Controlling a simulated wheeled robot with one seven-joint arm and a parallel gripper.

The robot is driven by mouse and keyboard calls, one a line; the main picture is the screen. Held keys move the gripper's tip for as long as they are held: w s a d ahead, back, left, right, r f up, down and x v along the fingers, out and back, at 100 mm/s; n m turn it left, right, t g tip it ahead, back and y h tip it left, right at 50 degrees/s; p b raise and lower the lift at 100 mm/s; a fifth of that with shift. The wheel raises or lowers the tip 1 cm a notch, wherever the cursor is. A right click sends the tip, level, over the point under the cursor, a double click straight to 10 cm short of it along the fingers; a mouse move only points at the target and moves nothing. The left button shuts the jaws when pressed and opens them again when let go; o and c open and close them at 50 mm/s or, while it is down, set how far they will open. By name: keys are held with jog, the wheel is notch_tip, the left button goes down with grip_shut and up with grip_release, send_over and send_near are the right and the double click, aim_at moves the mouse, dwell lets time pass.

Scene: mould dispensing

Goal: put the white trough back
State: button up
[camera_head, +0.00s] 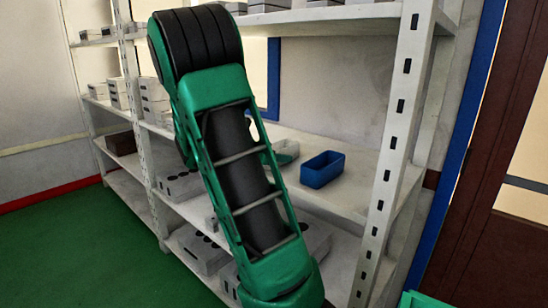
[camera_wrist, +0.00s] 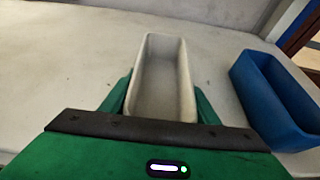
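The white trough (camera_wrist: 160,101) lies between the two green fingers of my gripper (camera_wrist: 161,95) in the wrist view. Both fingers lie against its long side walls, and the gripper looks shut on it. It looks empty, and its near end is close to the gripper body. In the head view the white trough (camera_head: 287,147) shows in part behind my arm, at the middle shelf board (camera_head: 345,198). I cannot tell whether its underside touches the board. My gripper is mostly hidden by the arm there.
A blue trough (camera_head: 322,169) stands on the same board just right of the white one; it is close on the right in the wrist view (camera_wrist: 275,100). A shelf upright (camera_head: 385,180) stands further right. Grey boxes (camera_head: 180,186) fill lower levels. The board behind the troughs is clear.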

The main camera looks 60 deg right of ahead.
jog(key=o, duration=0.3)
jog(key=shift+o, duration=0.2)
jog(key=shift+r, duration=0.15)
jog(key=v, duration=1.2)
